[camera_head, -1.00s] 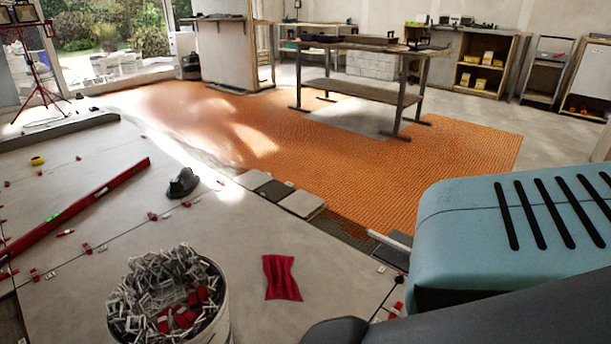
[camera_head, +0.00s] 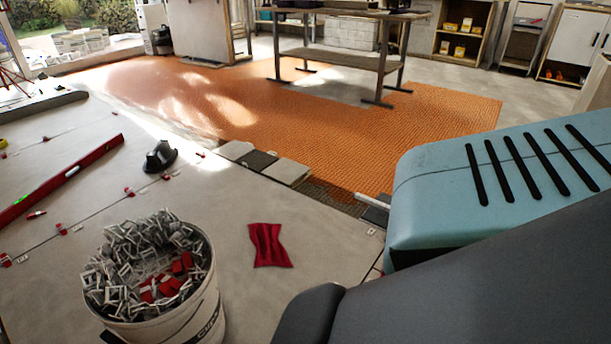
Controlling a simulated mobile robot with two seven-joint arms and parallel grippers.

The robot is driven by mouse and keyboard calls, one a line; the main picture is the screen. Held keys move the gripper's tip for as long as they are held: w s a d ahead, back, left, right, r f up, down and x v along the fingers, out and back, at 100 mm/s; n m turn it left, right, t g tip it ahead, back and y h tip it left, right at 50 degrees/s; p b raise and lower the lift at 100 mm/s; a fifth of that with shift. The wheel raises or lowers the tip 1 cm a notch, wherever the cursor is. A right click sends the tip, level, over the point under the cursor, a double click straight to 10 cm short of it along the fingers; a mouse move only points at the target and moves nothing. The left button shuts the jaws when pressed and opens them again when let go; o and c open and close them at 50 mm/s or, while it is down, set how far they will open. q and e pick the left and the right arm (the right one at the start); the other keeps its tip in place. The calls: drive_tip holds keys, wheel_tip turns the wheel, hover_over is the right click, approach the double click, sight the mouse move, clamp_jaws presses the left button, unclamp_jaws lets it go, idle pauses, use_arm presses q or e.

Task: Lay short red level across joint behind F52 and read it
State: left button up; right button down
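A red level (camera_head: 65,178) with a green vial lies flat on the pale tiles at the left in the head view. I cannot tell whether it is the short one, and no second level shows. No F52 marking is readable, so I cannot pick out that tile or the joint behind it. Joints with red and white levelling clips (camera_head: 129,192) run across the tiles at the left. Neither of my grippers is in view. Large shapes close to the camera hide the floor at the lower right.
A white bucket (camera_head: 195,318) of clips stands in front, near a red cloth (camera_head: 268,245). A black tool (camera_head: 160,157) lies on the tiles. Loose tiles (camera_head: 287,171) edge the orange mat (camera_head: 330,140). A workbench (camera_head: 345,58) stands behind. Tiles between bucket and mat are mostly clear.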

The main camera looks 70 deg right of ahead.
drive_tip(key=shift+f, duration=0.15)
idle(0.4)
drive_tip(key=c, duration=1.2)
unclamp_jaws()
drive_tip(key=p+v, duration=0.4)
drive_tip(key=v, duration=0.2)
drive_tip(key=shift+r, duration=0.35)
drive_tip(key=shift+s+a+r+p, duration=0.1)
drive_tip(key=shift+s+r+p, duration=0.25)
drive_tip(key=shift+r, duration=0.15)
